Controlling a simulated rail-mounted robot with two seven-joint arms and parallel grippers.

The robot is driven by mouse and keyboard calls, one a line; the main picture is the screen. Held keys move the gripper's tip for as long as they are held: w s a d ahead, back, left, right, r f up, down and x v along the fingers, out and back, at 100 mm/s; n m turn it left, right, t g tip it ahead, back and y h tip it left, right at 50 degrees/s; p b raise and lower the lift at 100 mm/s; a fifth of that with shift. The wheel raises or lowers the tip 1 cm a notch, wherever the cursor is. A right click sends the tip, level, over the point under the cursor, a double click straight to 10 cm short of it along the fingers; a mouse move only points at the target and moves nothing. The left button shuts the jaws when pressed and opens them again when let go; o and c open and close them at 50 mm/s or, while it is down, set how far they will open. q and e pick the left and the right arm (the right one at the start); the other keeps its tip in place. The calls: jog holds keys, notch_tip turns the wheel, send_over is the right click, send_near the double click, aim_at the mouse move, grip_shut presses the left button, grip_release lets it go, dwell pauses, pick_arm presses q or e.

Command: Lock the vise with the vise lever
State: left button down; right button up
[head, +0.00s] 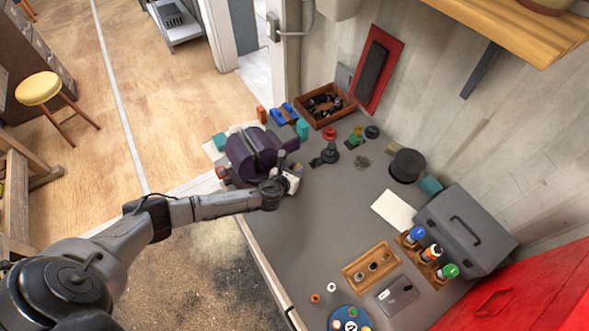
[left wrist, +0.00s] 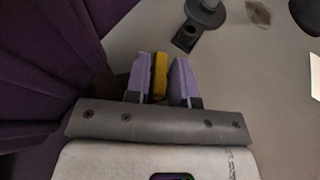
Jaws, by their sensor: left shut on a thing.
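The purple vise (head: 243,158) stands at the left edge of the grey bench. Its purple side also fills the left of the left wrist view (left wrist: 50,60). My left gripper (head: 295,172) is close against the vise's right side, low over the bench. In the left wrist view its two lilac finger pads (left wrist: 160,68) are shut on a short yellow piece (left wrist: 160,74), which looks like the end of the vise lever. The rest of the lever is hidden, so its angle cannot be told. My right gripper is not in view.
A dark stand-like part (head: 330,154) is on the bench just beyond the gripper. A wooden box (head: 325,104), a black cylinder (head: 406,165) and a grey toolbox (head: 465,230) stand farther off. The bench middle (head: 320,220) is clear.

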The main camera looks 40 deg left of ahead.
pick_arm(q)
jog(key=shift+m+h, duration=0.6)
jog(key=shift+h, duration=0.1)
jog(key=c, duration=1.2)
grip_release()
jog(key=shift+o, duration=0.2)
jog(key=shift+s, duration=0.1)
jog(key=v, duration=1.3)
jog(key=shift+s+r, duration=0.2)
jog(key=shift+s, duration=0.1)
